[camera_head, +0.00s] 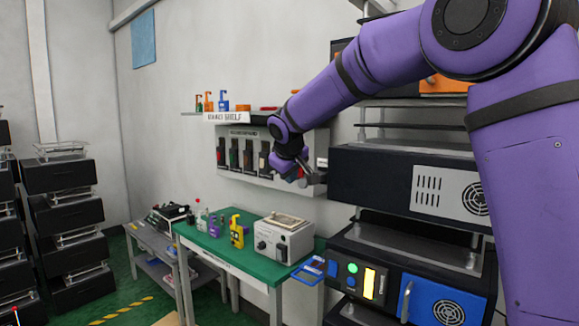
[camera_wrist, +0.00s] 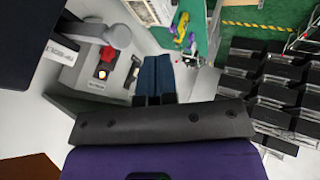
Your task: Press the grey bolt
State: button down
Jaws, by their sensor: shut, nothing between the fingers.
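A grey bolt with a rounded end (camera_wrist: 117,36) sticks out from a pale fixture at the upper left of the wrist view. A grey rounded part, seemingly the same bolt (camera_head: 314,178), shows beside my gripper in the head view. A red part (camera_wrist: 107,53) and a small lit button (camera_wrist: 102,73) lie just below the bolt in the wrist view. My gripper (camera_wrist: 156,62) is shut and empty, with its dark blue fingers to the right of the bolt and apart from it in the picture. In the head view my gripper (camera_head: 292,168) is partly hidden by my arm.
A pale wall panel with several dark levers (camera_head: 224,168) hangs under a labelled shelf (camera_head: 226,117). A green-topped bench (camera_head: 205,243) with a grey box (camera_head: 296,245) stands below. Black equipment racks (camera_head: 372,180) stand close on the right; more racks (camera_head: 60,176) stand at left.

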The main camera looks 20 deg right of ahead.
jog(key=w+d+f, duration=0.2)
jog(key=w+d, duration=0.1)
jog(key=w, duration=0.1)
jog(key=shift+w+d+f, duration=0.15)
jog(key=shift+d+f, duration=0.2)
jog(key=shift+d, duration=0.05)
jog(key=shift+w+d, duration=0.65)
jog(key=shift+d, duration=0.3)
jog(key=shift+w+d, duration=0.65)
jog(key=shift+d, duration=0.25)
jog(key=shift+a, duration=0.1)
